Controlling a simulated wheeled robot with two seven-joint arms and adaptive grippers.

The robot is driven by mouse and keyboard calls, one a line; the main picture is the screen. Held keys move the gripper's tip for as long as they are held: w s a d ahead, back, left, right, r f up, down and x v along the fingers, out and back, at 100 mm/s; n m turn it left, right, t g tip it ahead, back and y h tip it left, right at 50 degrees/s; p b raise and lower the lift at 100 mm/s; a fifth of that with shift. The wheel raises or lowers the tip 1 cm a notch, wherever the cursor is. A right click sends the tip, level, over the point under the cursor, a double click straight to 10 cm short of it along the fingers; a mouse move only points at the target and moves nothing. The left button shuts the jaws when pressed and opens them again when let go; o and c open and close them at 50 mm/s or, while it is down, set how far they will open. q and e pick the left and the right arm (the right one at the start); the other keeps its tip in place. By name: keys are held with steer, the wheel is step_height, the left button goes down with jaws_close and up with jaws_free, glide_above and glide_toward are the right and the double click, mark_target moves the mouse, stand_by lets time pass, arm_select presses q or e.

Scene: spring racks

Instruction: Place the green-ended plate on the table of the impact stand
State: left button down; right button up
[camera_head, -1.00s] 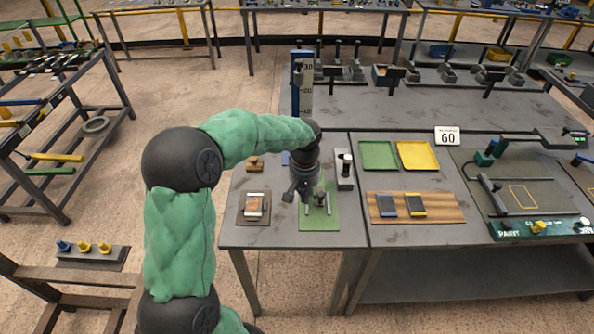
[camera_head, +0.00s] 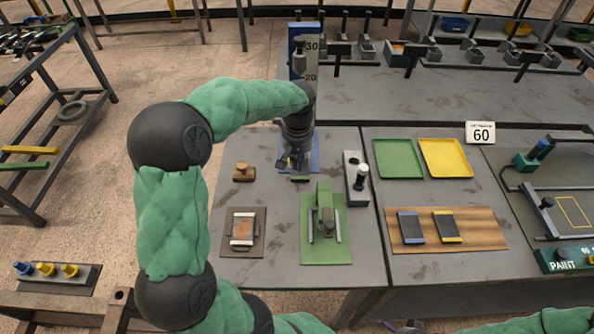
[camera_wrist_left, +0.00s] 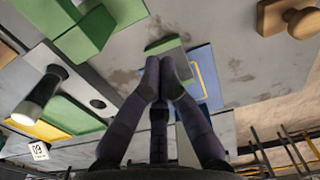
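My left gripper (camera_head: 295,164) is over the near edge of the impact stand's blue table (camera_head: 314,158), with its fingers drawn together. The green-ended plate shows as a small green strip (camera_head: 300,179) just below the fingers; in the left wrist view its green end (camera_wrist_left: 166,45) sticks out past the closed fingertips (camera_wrist_left: 165,68). Most of the plate is hidden by the fingers. The blue table also shows in the wrist view (camera_wrist_left: 207,82), beside the plate. Whether the plate touches the table I cannot tell. My right gripper (camera_head: 402,326) is only partly visible at the bottom edge.
The stand's blue column with a scale (camera_head: 309,62) rises behind the gripper. A green bending fixture (camera_head: 325,240) stands in front, a grey block with a white knob (camera_head: 358,185) to the right, and a wooden stamp (camera_head: 243,173) to the left. Two plates lie on a wooden board (camera_head: 480,228).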

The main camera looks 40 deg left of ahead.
mark_target(297, 176)
arm_select(q)
step_height(297, 176, down, 10)
steer(key=b, duration=0.3)
steer(key=shift+r, duration=0.1)
stand_by(0.3)
steer(key=shift+w+a+p, duration=0.4)
steer(key=shift+w+a, duration=0.85)
steer(key=shift+w, duration=0.05)
steer(key=shift+r, duration=0.1)
step_height(297, 176, up, 10)
steer(key=p, duration=0.7)
steer(key=shift+p, duration=0.3)
